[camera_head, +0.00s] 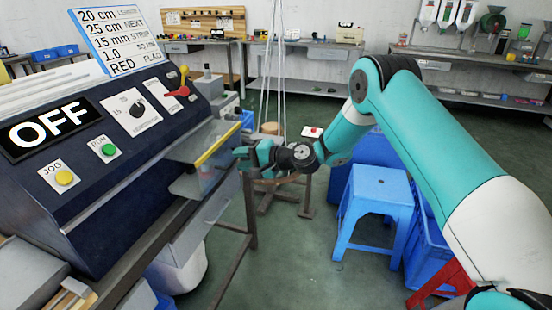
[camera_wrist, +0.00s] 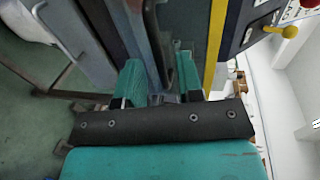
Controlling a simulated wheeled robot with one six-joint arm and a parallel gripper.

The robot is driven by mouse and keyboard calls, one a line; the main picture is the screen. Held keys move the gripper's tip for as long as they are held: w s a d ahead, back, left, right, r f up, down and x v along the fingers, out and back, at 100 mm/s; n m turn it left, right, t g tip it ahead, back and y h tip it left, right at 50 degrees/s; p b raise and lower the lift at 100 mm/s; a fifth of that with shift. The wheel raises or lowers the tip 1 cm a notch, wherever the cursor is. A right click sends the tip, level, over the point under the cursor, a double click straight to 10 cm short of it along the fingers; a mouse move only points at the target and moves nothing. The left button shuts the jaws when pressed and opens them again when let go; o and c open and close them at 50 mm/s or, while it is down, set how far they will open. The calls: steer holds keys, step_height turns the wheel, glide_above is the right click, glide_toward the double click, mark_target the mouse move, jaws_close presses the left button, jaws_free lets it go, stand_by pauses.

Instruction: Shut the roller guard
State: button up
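The roller guard (camera_head: 204,150) is a clear panel with a yellow edge strip on the right side of the dark machine. It sticks out from the machine toward my gripper. In the wrist view its yellow strip (camera_wrist: 216,45) runs upright, just right of the right finger. My gripper (camera_head: 240,158) is close beside the guard's outer edge in the head view. In the wrist view my gripper (camera_wrist: 158,78) has its two teal fingers apart with a gap between them. No held object is clear there, and I cannot tell whether a finger touches the guard.
The machine panel has an OFF display (camera_head: 48,130), a green button (camera_head: 108,150), a yellow button (camera_head: 64,178) and a red lever (camera_head: 178,91). A bench edge (camera_head: 150,240) runs below. A blue stool (camera_head: 378,190) and blue crates stand right of my gripper.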

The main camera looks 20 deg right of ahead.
steer(key=b+v, duration=0.1)
steer(key=v, duration=1.4)
steer(key=shift+d, duration=0.1)
steer(key=s+a+r+n+g+h+p, duration=0.2)
steer(key=s+a+r+n+g+p, duration=0.3)
steer(key=s+a+r+n+g, duration=0.6)
steer(key=s+r+n+h+p, duration=0.2)
steer(key=s+r+h, duration=0.1)
steer(key=s, duration=0.8)
steer(key=s+r+n+t+h+p, duration=0.1)
steer(key=s+r+h+p, duration=0.1)
steer(key=s+r, duration=0.4)
steer(key=s+h, duration=0.1)
steer(key=s, duration=0.3)
steer(key=shift+s+d+n, duration=0.2)
steer(key=shift+s+n, duration=0.15)
steer(key=shift+n, duration=0.05)
